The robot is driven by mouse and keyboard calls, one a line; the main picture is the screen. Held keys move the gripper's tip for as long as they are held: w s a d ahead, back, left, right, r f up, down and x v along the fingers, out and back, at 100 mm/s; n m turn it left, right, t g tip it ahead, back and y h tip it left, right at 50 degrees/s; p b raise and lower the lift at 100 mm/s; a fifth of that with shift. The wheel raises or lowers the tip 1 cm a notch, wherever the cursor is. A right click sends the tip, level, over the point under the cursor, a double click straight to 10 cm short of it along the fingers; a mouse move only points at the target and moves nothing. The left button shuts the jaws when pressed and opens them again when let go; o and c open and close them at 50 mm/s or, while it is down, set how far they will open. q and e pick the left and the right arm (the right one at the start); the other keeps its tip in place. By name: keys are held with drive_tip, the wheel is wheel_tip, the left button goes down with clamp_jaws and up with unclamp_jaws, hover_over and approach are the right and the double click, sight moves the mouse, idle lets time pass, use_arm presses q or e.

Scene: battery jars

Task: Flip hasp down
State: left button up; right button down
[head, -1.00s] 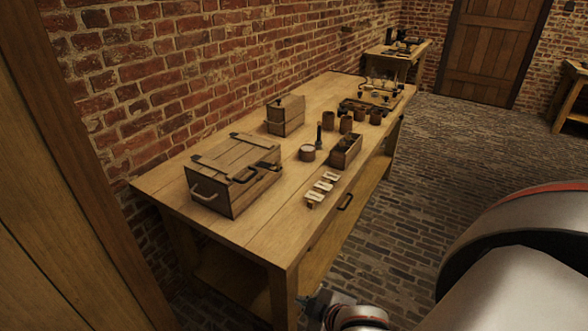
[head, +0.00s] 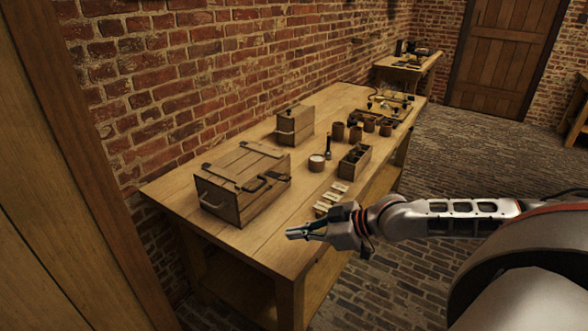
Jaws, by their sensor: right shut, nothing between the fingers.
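A wooden chest (head: 243,183) with a closed plank lid stands at the near left of the long workbench. A dark metal hasp (head: 254,186) shows at the lid's front edge; another dark fitting (head: 279,177) lies to its right. I cannot tell how far the hasp is tilted. My right gripper (head: 288,234) is shut and empty, above the bench's near front edge, to the right of and nearer than the chest, apart from it. My left gripper is not in view.
Pale labelled pieces (head: 333,196) lie just behind my right gripper. Beyond are an open wooden box (head: 354,163), a round tin (head: 317,163), several brown jars (head: 355,132) and a smaller wooden box (head: 294,126). The bench top (head: 186,206) is bare left of the chest.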

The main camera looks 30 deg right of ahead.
drive_tip(key=w+d+r+m+t+h, duration=0.1)
drive_tip(key=w+d+r+m+t, duration=0.15)
drive_tip(key=d+r, duration=0.45)
drive_tip(key=w+d+r+m+t+h, duration=0.1)
drive_tip(key=w+d+r+m, duration=0.1)
drive_tip(key=w+d+r, duration=0.35)
drive_tip(key=f+x, duration=0.2)
drive_tip(key=x, duration=0.6)
drive_tip(key=shift+a, duration=0.2)
drive_tip(key=shift+n+y, duration=0.25)
drive_tip(key=shift+y, duration=0.15)
